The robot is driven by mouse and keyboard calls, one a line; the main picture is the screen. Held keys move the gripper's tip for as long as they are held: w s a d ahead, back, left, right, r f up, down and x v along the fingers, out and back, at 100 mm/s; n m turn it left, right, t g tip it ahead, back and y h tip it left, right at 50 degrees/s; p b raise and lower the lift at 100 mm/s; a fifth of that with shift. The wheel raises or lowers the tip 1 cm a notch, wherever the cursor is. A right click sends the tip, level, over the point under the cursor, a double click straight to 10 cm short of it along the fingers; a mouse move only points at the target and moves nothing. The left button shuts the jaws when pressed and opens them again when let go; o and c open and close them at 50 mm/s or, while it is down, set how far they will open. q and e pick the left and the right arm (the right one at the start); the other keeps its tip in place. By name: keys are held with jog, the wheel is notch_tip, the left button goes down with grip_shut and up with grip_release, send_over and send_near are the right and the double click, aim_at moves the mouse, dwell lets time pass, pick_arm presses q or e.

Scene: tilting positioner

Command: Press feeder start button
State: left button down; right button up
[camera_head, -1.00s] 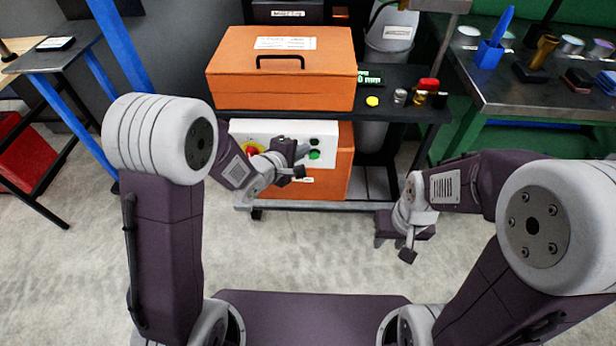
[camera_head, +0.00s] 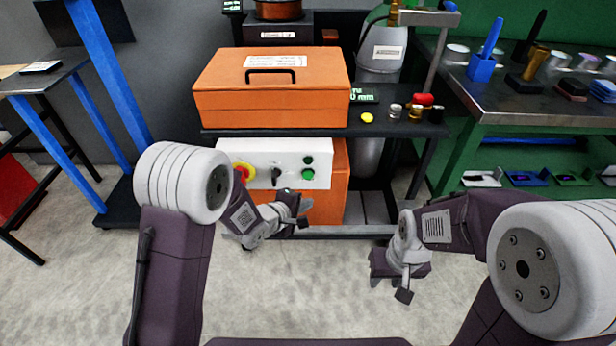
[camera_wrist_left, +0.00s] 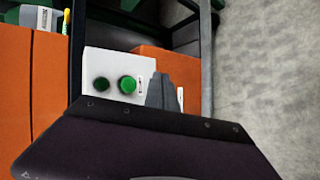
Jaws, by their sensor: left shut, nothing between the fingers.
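A white control panel (camera_head: 290,152) sits on the front of the orange cabinet under the cart's shelf. It carries a bright green button (camera_head: 308,174), a darker round button (camera_head: 308,160) above it, a black knob (camera_head: 276,176) and a red-and-yellow stop button (camera_head: 243,172). In the wrist view, the bright green button (camera_wrist_left: 127,85) is beside the dark one (camera_wrist_left: 101,84). My left gripper (camera_wrist_left: 161,90) is shut and empty, and appears apart from the button. In the head view, my left gripper (camera_head: 298,213) is below the panel. My right gripper (camera_head: 391,284) hangs over the floor; its fingers are unclear.
An orange toolbox (camera_head: 272,95) stands on the dark cart shelf (camera_head: 390,128), beside a yellow button and small parts. A steel workbench (camera_head: 535,105) is at the right. A blue-legged table (camera_head: 40,85) is at the left. Floor in front of the cart is clear.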

aim_at(308, 176)
pick_arm(q)
jog(key=w+p, duration=0.2)
jog(key=w, duration=0.5)
jog(key=shift+w, duration=0.2)
jog(key=shift+p, duration=0.3)
dwell(1.5)
jog(key=shift+w+p, duration=0.4)
jog(key=shift+p, duration=0.1)
